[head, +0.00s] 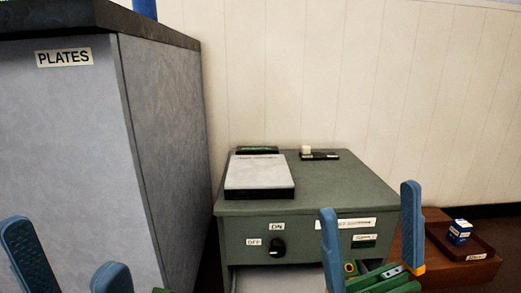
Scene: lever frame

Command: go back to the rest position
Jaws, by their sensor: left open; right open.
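My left gripper (63,247) is at the bottom left of the head view, in front of the tall grey cabinet (60,130). Its two blue fingers are spread, with nothing seen between them; the lower part is cut off by the frame. My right gripper (369,200) is at the lower right, in front of the green cabinet (345,190). Its blue fingers stand upright and wide apart, with nothing held between them. One finger overlaps the green cabinet's front in the picture; I cannot tell whether it touches.
The green cabinet carries a flat grey-topped device (259,172) and a small dark item with a white block (319,155). A black knob (278,247) marked ON and OFF is on its front. A brown tray (478,262) holding a blue box (459,232) is at right.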

